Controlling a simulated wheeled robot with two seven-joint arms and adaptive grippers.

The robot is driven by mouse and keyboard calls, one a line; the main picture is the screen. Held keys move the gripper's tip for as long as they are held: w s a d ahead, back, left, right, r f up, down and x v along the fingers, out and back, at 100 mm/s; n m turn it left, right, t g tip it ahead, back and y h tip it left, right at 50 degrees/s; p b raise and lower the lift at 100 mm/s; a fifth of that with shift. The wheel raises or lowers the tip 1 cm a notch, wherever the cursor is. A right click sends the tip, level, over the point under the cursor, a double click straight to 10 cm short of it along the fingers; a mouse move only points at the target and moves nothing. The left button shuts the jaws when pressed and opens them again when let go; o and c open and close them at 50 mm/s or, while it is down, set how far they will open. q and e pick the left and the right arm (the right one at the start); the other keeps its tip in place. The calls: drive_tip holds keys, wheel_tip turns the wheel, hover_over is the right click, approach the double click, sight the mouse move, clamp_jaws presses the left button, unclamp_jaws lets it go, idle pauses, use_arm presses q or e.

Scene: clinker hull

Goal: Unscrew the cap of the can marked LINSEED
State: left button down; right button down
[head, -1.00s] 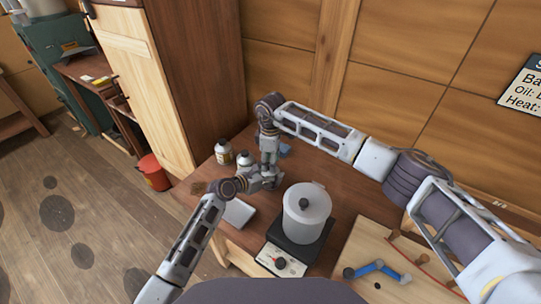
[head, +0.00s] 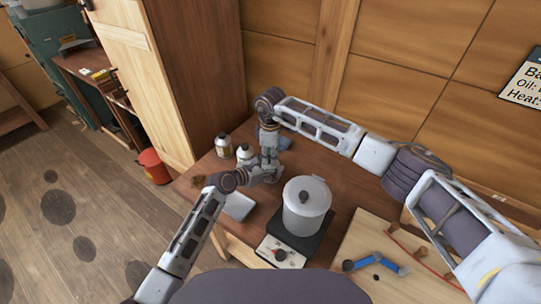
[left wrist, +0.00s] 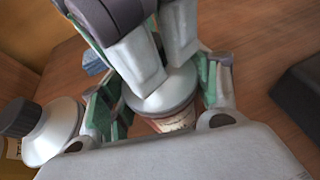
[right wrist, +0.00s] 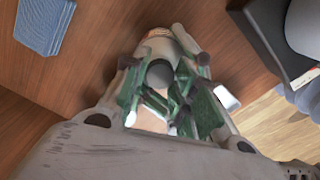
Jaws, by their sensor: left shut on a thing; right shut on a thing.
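A can (left wrist: 170,110) with a pale shoulder and a reddish-brown label stands between the fingers of my left gripper (left wrist: 158,104), which is shut on its body. Its marking is too small to read. My right gripper (right wrist: 168,98) comes down from above and is shut at the can's top, around a grey round cap (right wrist: 160,74). In the left wrist view the right fingers hide the cap. In the head view both grippers meet at the can (head: 266,174) and mostly cover it.
A lidded pot (head: 306,204) on a hotplate (head: 283,250) stands to the right.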

drive_tip(key=n, duration=0.6)
drive_tip(key=shift+n, duration=0.4)
drive_tip(key=n, duration=0.9)
drive_tip(key=shift+w+r+n, duration=0.1)
drive_tip(key=shift+n, duration=0.2)
drive_tip(key=n, duration=1.3)
drive_tip(key=shift+n, duration=0.3)
drive_tip(key=n, duration=1.1)
drive_tip(key=shift+n, duration=0.4)
drive_tip(key=n, duration=1.2)
